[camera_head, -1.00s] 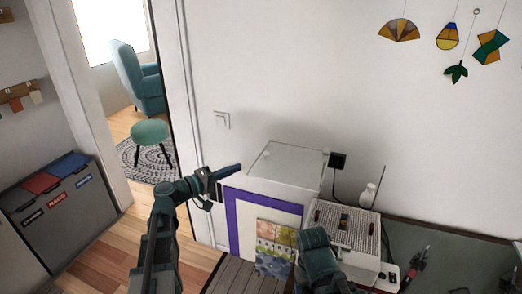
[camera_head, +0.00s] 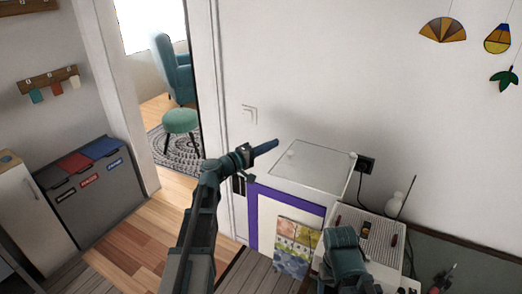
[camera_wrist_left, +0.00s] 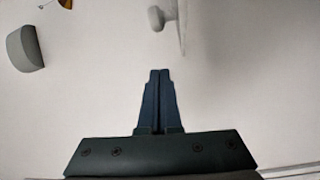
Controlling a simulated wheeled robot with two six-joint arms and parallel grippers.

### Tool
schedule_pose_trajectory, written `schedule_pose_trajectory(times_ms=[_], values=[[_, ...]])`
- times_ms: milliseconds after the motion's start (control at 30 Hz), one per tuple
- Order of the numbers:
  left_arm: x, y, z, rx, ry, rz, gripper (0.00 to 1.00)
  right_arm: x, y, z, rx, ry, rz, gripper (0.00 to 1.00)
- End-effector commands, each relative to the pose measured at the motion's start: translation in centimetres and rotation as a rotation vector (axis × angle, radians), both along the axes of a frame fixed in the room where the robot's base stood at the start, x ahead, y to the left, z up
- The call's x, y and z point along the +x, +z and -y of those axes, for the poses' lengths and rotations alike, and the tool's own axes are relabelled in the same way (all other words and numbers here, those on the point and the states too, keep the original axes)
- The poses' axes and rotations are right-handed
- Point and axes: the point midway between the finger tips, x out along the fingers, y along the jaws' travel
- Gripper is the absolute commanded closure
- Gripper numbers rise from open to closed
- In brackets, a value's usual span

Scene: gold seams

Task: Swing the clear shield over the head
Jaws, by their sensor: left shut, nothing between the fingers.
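My left gripper (camera_head: 274,143) is shut and empty, above the left back of a glass-topped white cabinet. Its closed fingers (camera_wrist_left: 160,75) also show in the left wrist view, touching nothing. A grinder-like white box with a grated top (camera_head: 372,229) stands to the right. A thin upright line (camera_head: 408,190) beside a white rounded part (camera_head: 395,204) at its back may be the clear shield edge-on; I cannot be sure. The left wrist view shows a pale pane-like edge (camera_wrist_left: 180,25). My right arm's end (camera_head: 345,255) is in front of the box; its fingertips are hidden.
The cabinet's glass top (camera_head: 312,168) lies between the left gripper and the grated box. A black wall plug (camera_head: 365,164) with a cable is behind. A bench (camera_head: 455,250) with tools is at the right. Grey bins (camera_head: 98,192) and open floor are left.

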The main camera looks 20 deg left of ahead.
Motion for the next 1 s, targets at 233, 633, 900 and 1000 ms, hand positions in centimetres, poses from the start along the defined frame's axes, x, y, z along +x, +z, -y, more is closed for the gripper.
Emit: schedule_pose_trajectory(times_ms=[233, 633, 900, 1000], values=[[0.6, -0.3, 2.7, 0.000, 0.000, 0.000, 1.00, 0.0, -0.3, 0.0, 0.000, 0.000, 0.000, 0.29], [-1.1, -0.6, 3.9, 0.000, 0.001, 0.000, 1.00, 0.0, -0.6, 0.0, 0.000, 0.000, 0.000, 0.29], [-1.1, -0.6, 3.9, 0.000, 0.001, 0.000, 1.00, 0.0, -0.6, 0.0, 0.000, 0.000, 0.000, 0.29], [-1.1, -0.6, 4.3, 0.000, 0.003, 0.000, 1.00, 0.0, -0.6, 0.0, 0.000, 0.000, 0.000, 0.29]])
